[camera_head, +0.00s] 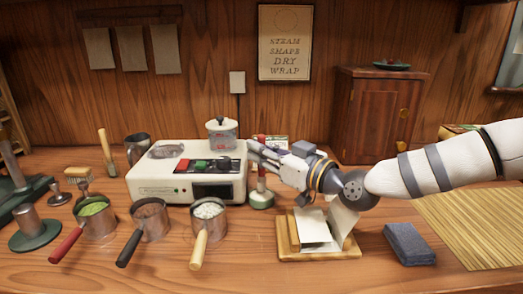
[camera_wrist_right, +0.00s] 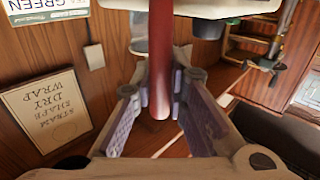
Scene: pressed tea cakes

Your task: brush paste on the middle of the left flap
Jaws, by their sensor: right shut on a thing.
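My right gripper (camera_head: 262,152) is shut on a slim red-handled tool, apparently the brush; its red handle (camera_wrist_right: 160,60) runs between the finger pads in the right wrist view. In the head view, a pale part hangs below the fingers over a small white and green pot (camera_head: 262,201). I cannot tell whether the tip is in the pot or above it. White paper with folded flaps (camera_head: 312,230) lies on a wooden board (camera_head: 289,250), right of the pot; one flap stands up at its right, partly behind my wrist. My left gripper is not in view.
Several handled pans, such as the one with white contents (camera_head: 209,212), line the front. A grey folded cloth (camera_head: 409,244) and a bamboo mat (camera_head: 470,225) lie right.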

